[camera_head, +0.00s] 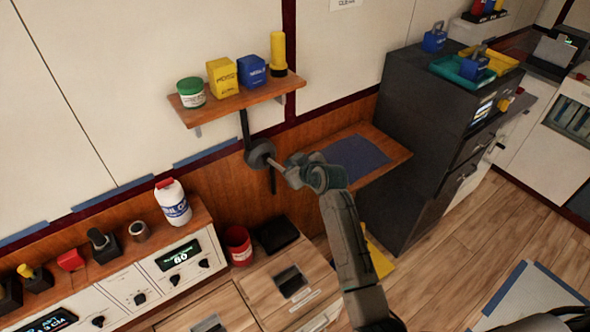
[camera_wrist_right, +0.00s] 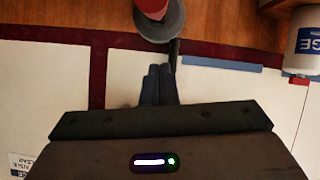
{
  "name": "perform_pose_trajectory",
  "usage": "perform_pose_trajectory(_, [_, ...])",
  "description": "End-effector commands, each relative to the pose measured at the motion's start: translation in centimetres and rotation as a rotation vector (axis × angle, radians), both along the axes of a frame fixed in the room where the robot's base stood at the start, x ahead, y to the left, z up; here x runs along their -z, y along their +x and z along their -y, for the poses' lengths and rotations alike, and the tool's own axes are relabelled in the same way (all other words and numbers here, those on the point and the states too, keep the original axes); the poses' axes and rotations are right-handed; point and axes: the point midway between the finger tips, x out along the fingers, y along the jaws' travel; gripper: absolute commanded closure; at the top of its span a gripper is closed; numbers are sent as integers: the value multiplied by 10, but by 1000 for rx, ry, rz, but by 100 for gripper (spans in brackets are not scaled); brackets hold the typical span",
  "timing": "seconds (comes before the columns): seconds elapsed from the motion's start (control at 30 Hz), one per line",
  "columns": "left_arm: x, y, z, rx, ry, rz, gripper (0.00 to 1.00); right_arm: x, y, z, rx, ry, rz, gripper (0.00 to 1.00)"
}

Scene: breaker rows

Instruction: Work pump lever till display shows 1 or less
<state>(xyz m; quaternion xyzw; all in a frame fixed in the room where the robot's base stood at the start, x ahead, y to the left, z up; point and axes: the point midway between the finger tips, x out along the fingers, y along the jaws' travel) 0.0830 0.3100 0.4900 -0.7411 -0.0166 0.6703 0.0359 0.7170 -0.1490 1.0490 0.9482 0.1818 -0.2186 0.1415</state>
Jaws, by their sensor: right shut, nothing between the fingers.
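The pump lever seems to be the black bar (camera_head: 245,124) with a round grey hub (camera_head: 260,153) on the wall below the shelf. In the right wrist view, the grey disc (camera_wrist_right: 177,22) has a reddish cylinder before it, and a dark bar (camera_wrist_right: 174,54) runs down from it. My right gripper (camera_head: 284,166) is at the hub, partly merging with it. In the wrist view its fingers (camera_wrist_right: 159,70) are shut and empty, close beside the bar; contact is unclear. The display (camera_head: 179,256) on the white panel appears to read 80. My left gripper is not in view.
A shelf (camera_head: 238,99) with several containers juts out above the hub. A side shelf with a blue mat (camera_head: 356,156) and a dark cabinet (camera_head: 415,150) stand to the right. A white bottle (camera_head: 172,202) and a red pot (camera_head: 238,245) are at lower left.

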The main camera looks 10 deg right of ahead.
Motion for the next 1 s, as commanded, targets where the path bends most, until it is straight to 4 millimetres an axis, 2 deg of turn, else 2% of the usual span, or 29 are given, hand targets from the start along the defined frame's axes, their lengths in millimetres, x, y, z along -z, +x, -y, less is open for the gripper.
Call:
perform_pose_trajectory(0.03, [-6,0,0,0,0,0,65,1,5,-2,0,0,-2,100])
perform_pose_trajectory(0.1, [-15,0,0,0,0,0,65,14,0,3,0,-2,-6,100])
perform_pose_trajectory(0.37, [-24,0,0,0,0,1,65,38,-3,10,1,-1,-1,100])
perform_pose_trajectory(0.77, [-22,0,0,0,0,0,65,41,-3,10,1,0,1,100])
perform_pose_trajectory(1.0, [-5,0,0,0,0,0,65,49,-5,11,1,14,36,100])
